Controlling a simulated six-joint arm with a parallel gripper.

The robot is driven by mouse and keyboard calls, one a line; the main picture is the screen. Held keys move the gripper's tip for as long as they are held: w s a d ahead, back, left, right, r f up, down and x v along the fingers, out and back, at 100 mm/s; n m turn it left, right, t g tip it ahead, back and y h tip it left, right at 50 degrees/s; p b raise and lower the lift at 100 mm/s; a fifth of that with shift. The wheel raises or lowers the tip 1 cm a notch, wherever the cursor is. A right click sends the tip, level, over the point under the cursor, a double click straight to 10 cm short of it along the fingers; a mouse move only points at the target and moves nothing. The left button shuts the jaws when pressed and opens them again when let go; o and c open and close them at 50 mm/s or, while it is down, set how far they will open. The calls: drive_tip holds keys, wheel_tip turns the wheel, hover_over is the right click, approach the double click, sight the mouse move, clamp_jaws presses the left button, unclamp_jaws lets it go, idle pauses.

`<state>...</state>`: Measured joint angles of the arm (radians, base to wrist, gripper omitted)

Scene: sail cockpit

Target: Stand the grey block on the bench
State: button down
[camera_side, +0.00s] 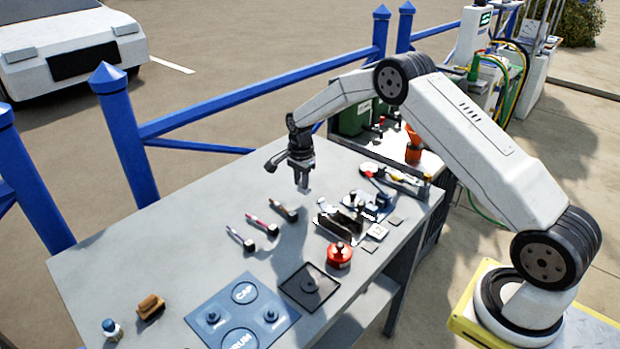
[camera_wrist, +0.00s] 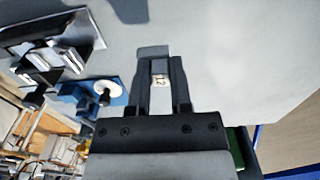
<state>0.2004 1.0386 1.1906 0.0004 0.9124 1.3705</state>
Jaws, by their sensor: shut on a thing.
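My gripper (camera_side: 302,172) hangs over the far part of the grey bench (camera_side: 190,225), pointing down. It is shut on a small grey block (camera_side: 303,186), which shows at the fingertips in the side view, apparently above the bench top. In the wrist view, my gripper (camera_wrist: 161,90) has the block (camera_wrist: 160,99) between its two dark fingers, with a small marked label on its face. The fingers hide the block's sides. The exact gap between block and bench is hard to tell.
Several brush-like tools (camera_side: 262,225) lie nearer on the bench. A metal rack (camera_side: 338,218), a red can (camera_side: 339,255), a black square pad (camera_side: 310,287) and a blue marked mat (camera_side: 243,318) are to the right and front. The bench's left part is mostly clear.

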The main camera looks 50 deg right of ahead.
sight(300, 186)
drive_tip(key=shift+w+f, duration=0.1)
drive_tip(key=shift+w+f, duration=0.2)
drive_tip(key=shift+f, duration=1.6)
drive_tip(key=shift+f, duration=0.2)
drive_tip(key=c, duration=0.5)
unclamp_jaws()
drive_tip(key=shift+c, duration=0.2)
drive_tip(key=shift+r, duration=0.1)
wheel_tip(300, 186, up, 12)
drive_tip(key=shift+r, duration=0.1)
